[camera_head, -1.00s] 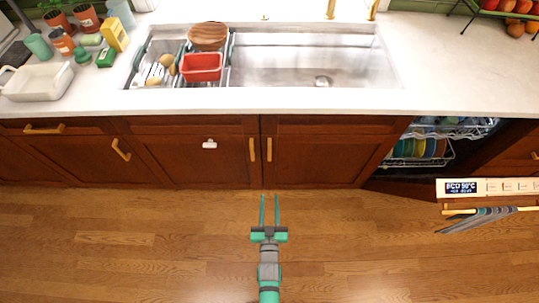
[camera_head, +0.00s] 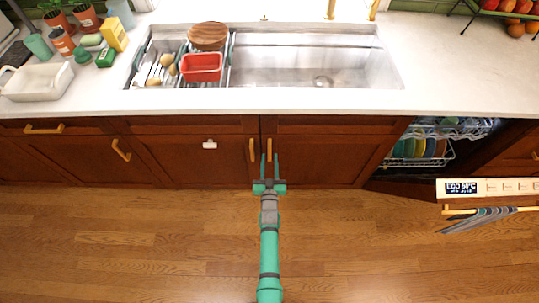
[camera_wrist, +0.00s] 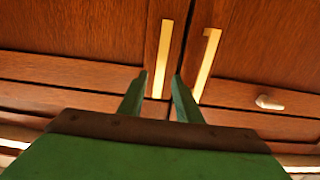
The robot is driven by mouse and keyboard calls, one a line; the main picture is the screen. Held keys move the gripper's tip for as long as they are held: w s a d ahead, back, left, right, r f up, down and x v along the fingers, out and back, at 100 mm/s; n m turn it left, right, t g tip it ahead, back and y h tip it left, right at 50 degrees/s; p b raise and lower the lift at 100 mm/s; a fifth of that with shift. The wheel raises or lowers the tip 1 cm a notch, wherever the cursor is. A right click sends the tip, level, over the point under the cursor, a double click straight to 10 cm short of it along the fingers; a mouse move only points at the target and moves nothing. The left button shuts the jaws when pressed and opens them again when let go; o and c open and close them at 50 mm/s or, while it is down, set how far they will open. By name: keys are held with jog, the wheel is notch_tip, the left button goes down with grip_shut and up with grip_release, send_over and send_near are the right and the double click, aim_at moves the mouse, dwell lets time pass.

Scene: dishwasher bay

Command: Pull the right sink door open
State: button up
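The right sink door (camera_head: 320,160) is dark red-brown wood and shut, with an upright brass bar handle (camera_head: 269,149) at its left edge. My gripper (camera_head: 270,158) is open and empty, with its fingertips at the lower end of this handle, one to each side in the picture. The wrist view looks turned over: the right door's handle (camera_wrist: 161,60) shows on the left there, in line with the gap between my fingers (camera_wrist: 160,85). I cannot tell whether the fingers reach around the bar or stop short of it.
The left sink door (camera_head: 195,162), also shut, has its own brass handle (camera_head: 252,150) close by and a small white fitting (camera_head: 210,144). The dishwasher door (camera_head: 490,188) stands open at the right, with loaded racks (camera_head: 425,148) inside. The wooden floor (camera_head: 150,250) is clear.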

aim_at(269, 152)
jog(key=shift+w, duration=1.55)
grip_shut()
jog(key=shift+s, duration=0.1)
